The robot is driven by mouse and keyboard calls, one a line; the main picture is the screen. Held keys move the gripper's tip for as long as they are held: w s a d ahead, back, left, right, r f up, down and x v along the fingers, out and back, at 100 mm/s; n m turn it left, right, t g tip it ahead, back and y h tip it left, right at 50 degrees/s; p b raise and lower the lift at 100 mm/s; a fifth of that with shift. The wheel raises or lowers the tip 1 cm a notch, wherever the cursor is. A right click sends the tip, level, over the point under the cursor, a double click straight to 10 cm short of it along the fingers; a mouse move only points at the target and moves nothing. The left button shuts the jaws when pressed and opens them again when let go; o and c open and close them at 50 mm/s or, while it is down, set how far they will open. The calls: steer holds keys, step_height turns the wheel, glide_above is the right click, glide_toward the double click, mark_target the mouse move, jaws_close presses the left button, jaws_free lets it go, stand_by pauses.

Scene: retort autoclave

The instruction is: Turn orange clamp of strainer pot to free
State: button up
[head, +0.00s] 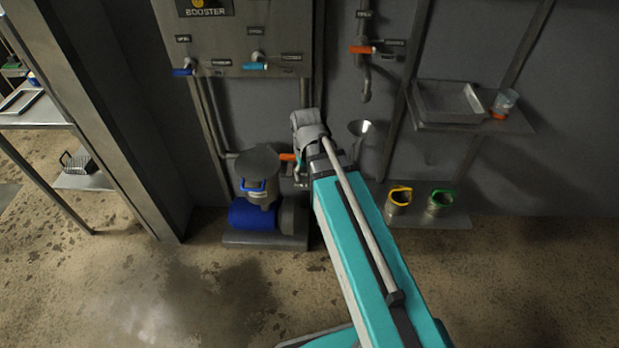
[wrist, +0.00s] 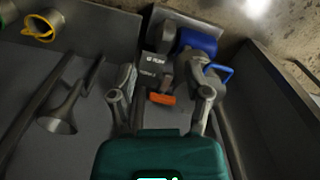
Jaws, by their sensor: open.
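The orange clamp (wrist: 162,98) shows in the wrist view as a short orange bar between my spread fingers. In the head view an orange handle (head: 288,157) shows just left of my wrist, beside the grey strainer pot (head: 262,190). My gripper (wrist: 162,94) is open, with one finger on each side of the orange clamp. I see no clear contact, and the gap to it is hard to judge. In the head view my arm hides most of the gripper and the area behind it.
A blue motor (head: 252,215) sits low by the pot, with a blue handle (wrist: 219,72) close to my right finger. A metal funnel (wrist: 62,116) is at the left. Two small pots (head: 399,199) stand on a low shelf. Pipes line the wall.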

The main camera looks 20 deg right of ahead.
steer(key=shift+s+r+m, duration=0.1)
steer(key=shift+s+m, duration=0.2)
steer(key=shift+s, duration=0.85)
stand_by(0.5)
